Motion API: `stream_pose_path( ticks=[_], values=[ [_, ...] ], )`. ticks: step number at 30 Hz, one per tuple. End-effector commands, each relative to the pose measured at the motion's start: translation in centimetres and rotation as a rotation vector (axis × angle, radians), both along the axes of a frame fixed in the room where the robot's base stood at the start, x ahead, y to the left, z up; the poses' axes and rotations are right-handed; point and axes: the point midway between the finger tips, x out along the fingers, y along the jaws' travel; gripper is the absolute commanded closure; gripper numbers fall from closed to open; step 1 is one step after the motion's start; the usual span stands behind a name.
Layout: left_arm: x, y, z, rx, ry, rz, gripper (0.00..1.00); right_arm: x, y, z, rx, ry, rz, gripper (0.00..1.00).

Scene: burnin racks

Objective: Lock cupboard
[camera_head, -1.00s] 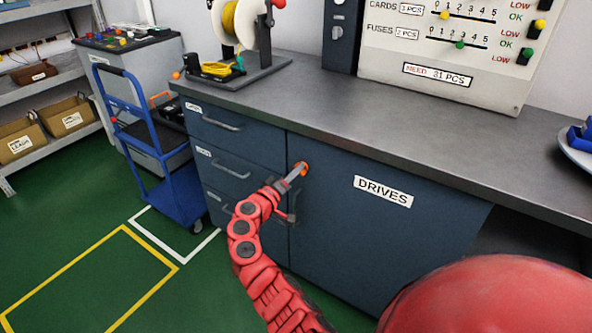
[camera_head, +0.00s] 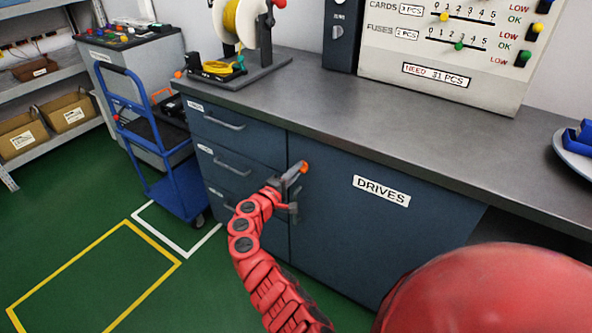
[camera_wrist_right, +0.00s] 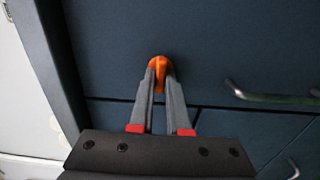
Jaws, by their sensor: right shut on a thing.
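The cupboard (camera_head: 350,235) is a dark blue door marked DRIVES (camera_head: 381,191) under the grey worktop. The door looks closed, flush with the drawers beside it. A small orange key or knob (camera_head: 304,167) sits at the door's upper left corner. My right gripper (camera_head: 298,172) reaches it from the left and is shut on it. In the right wrist view, the two grey fingertips (camera_wrist_right: 160,76) pinch the orange piece (camera_wrist_right: 159,63) from both sides. The fingers cover part of it. My left gripper is not in view.
Drawers (camera_head: 232,165) with bar handles are left of the door. A blue trolley (camera_head: 172,180) stands farther left on the green floor. The worktop (camera_head: 330,105) carries a yellow cable reel (camera_head: 240,22) and a panel with sliders (camera_head: 445,45). The floor's front left is clear.

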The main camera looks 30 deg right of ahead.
Motion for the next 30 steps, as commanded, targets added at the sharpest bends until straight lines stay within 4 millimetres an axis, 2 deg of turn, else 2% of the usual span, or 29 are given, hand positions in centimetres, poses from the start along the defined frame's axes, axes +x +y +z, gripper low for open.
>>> stream_pose_path(
  ticks=[13,14,18,19,30],
  values=[
    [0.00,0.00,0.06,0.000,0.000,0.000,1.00,-0.02,-0.08,0.07,-0.006,0.010,-0.001,1.00],
    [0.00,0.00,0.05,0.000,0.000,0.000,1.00,-0.02,-0.08,0.07,-0.006,0.010,-0.001,0.83],
    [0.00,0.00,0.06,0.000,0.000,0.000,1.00,-0.02,-0.08,0.04,-0.006,0.010,-0.001,0.58],
    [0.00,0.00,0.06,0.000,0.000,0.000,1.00,-0.01,-0.07,0.04,-0.006,0.009,-0.001,0.55],
    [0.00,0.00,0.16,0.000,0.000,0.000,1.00,-0.13,0.44,0.02,-0.006,0.009,0.002,0.55]
  ],
)
